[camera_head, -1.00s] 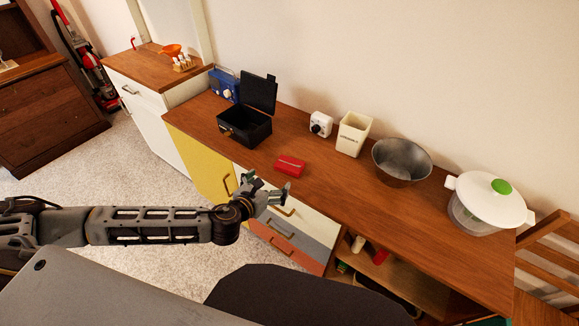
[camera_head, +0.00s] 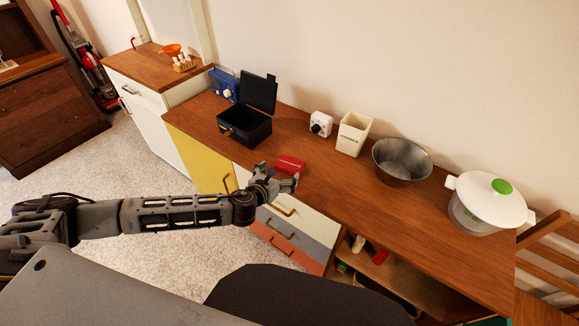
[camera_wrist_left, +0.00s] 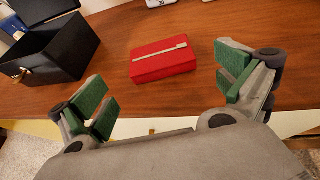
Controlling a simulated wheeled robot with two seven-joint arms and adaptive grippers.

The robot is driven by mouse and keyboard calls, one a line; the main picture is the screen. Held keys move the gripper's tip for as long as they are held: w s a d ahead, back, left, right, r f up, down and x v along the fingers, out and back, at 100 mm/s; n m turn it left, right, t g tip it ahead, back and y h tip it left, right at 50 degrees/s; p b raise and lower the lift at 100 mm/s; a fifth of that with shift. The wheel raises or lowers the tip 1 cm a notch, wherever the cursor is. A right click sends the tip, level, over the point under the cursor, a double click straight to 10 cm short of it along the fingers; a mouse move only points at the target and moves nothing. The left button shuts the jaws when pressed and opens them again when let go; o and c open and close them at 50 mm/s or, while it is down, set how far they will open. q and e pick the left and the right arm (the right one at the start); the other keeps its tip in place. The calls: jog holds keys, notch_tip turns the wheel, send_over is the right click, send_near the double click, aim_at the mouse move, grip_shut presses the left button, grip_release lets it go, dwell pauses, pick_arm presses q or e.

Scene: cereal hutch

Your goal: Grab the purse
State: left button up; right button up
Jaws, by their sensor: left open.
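The purse (camera_head: 291,164) is a small red rectangular thing with a light strip on top, lying flat on the wooden counter near its front edge. In the left wrist view the purse (camera_wrist_left: 164,60) lies ahead, between the lines of the two fingers. My left gripper (camera_head: 279,179) is open and empty at the counter's front edge, just short of the purse. Its green finger pads also show in the left wrist view (camera_wrist_left: 168,90), apart from the purse on both sides. My right gripper is not in view.
An open black box (camera_head: 245,126) stands left of the purse, with a blue radio (camera_head: 223,84) behind it. A white timer (camera_head: 320,124), cream canister (camera_head: 354,134), metal bowl (camera_head: 402,161) and salad spinner (camera_head: 487,205) stand along the wooden counter (camera_head: 330,190). The counter around the purse is clear.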

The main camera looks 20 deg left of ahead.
aim_at(286, 168)
pick_arm(q)
jog(key=shift+w+d+f, duration=0.1)
jog(key=shift+w+f, duration=0.1)
jog(key=shift+w, duration=0.35)
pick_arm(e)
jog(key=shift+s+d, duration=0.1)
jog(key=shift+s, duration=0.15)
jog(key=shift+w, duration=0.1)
pick_arm(q)
jog(key=shift+w+f, duration=0.2)
jog(key=shift+w, duration=0.05)
jog(key=shift+w+d+f, duration=0.1)
jog(key=shift+w+f, duration=0.3)
jog(key=shift+w, duration=0.15)
jog(key=shift+x, duration=1.15)
jog(key=shift+w+f, duration=0.3)
jog(key=shift+w, duration=0.05)
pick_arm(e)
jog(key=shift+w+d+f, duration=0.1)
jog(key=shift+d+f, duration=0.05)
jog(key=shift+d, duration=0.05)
